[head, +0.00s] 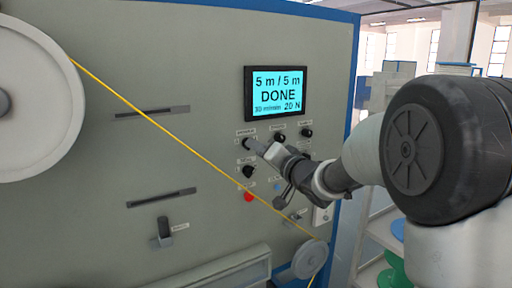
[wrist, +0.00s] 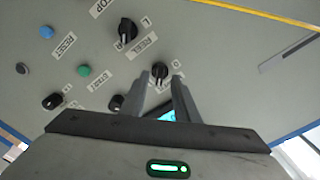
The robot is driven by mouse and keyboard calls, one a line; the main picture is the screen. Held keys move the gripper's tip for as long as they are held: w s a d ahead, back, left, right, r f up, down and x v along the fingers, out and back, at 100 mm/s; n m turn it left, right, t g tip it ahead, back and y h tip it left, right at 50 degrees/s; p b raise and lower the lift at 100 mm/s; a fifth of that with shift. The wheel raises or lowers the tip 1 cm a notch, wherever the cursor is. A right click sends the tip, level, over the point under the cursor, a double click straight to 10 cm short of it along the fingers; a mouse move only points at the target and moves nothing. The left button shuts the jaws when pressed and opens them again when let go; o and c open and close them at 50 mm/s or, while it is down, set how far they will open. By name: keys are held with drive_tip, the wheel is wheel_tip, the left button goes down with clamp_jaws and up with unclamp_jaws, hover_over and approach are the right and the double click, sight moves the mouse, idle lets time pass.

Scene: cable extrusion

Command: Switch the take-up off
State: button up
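The control panel (head: 200,110) carries several black rotary knobs below a lit display (head: 275,93) that reads "5 m / 5 m DONE". My gripper (head: 257,146) reaches in from the right to the upper left knob (head: 246,143). In the wrist view my gripper (wrist: 162,78) is open, with that knob (wrist: 160,70) between or just beyond its two fingertips; I cannot tell if they touch it. The knob's label is too small to read, so I cannot tell which one is the take-up switch. Another knob (wrist: 127,30) with a pointer sits close by.
The red button (head: 248,196), blue button (wrist: 46,31) and green button (wrist: 83,71) are close to the knobs. A yellow cable (head: 150,117) runs diagonally across the panel from the large white reel (head: 35,95) to a small pulley (head: 310,258), passing just left of the knobs.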

drive_tip(key=shift+x, duration=1.15)
clamp_jaws()
